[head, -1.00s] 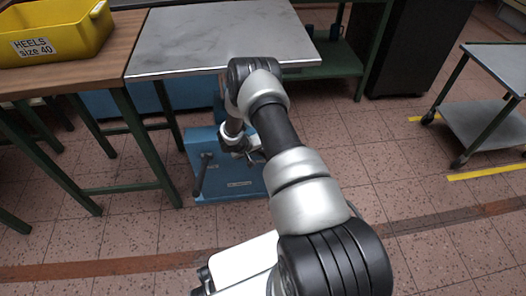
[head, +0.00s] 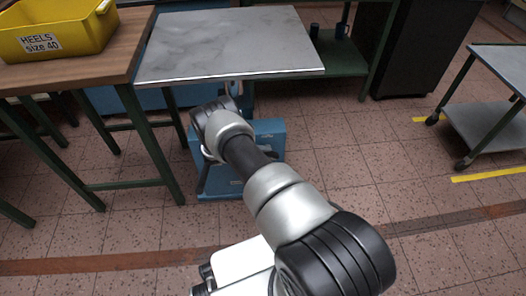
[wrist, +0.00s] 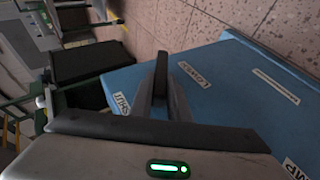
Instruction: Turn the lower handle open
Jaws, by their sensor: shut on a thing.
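The blue box (head: 268,135) stands on the floor under the metal-topped table. In the wrist view its blue face (wrist: 230,85) carries several white labels; one at the left edge appears to read "SHUT". The dark lower handle (wrist: 160,74) stands out from this face, with its end between my fingers. My gripper (wrist: 166,98) is shut on it. In the head view my own arm covers most of the gripper and the handle. I cannot tell from here how far the handle is turned.
A marble-grey table top (head: 230,45) overhangs the box. A wooden bench (head: 110,65) with a yellow bin (head: 60,30) stands at the left. A grey trolley (head: 485,110) stands at the right. The tiled floor between is clear.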

